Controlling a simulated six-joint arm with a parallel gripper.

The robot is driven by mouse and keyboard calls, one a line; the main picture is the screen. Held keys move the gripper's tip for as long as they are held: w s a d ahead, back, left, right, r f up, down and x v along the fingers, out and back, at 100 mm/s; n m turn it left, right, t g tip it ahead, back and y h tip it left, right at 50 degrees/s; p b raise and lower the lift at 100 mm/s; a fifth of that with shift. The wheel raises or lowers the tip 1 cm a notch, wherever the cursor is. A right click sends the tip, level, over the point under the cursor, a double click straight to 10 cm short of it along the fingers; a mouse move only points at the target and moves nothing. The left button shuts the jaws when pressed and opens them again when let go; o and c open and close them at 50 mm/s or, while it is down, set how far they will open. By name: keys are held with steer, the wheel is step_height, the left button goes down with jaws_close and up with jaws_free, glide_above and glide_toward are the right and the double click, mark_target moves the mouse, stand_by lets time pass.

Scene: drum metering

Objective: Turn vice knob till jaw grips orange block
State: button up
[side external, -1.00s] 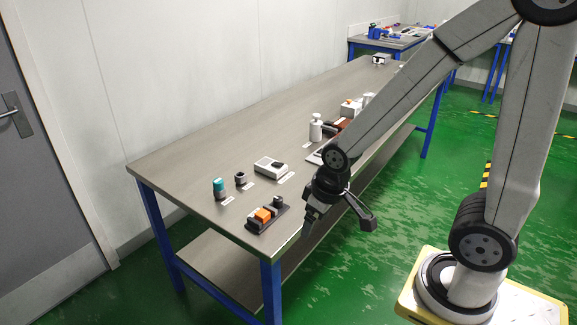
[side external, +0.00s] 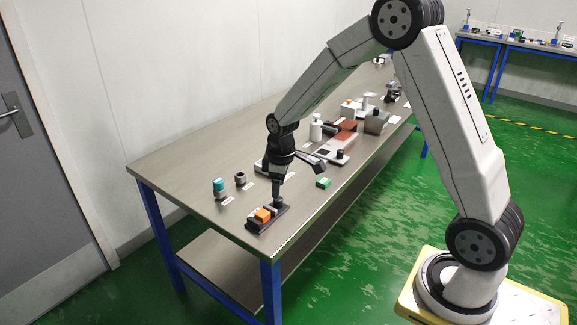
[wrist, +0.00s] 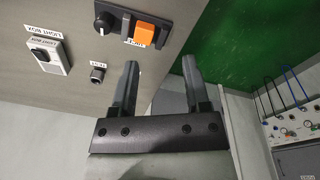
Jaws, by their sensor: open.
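The dark vice (side external: 250,226) lies near the front left corner of the table, with the orange block (side external: 263,215) in it. In the wrist view the vice (wrist: 170,8) is at the top, with the orange block (wrist: 145,32) right of its black knob (wrist: 103,20).
A teal-topped cylinder (side external: 219,186) and a small dark socket (side external: 240,178) stand left of my gripper. A green block (side external: 323,183) lies to the right. A white bottle (side external: 316,128) and several devices stand farther back. The table's front edge is close to the vice.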

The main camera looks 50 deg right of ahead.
mark_target(278, 202)
steer(key=w+d+f+n, duration=0.1)
steer(key=w+d+f, duration=0.1)
steer(key=d, duration=0.1)
steer(key=w+d+f+n, duration=0.1)
steer(key=w+d+f, duration=0.1)
steer(key=w+d, duration=0.1)
steer(key=w+d+f+n+g, duration=0.1)
steer(key=w+d+f+n, duration=0.1)
steer(key=d+f, duration=0.1)
steer(key=shift+w+d, duration=0.15)
steer(key=shift+w, duration=0.2)
steer(key=shift+f, duration=0.15)
steer(key=shift+f, duration=3.75)
steer(key=shift+c, duration=0.2)
jaws_close()
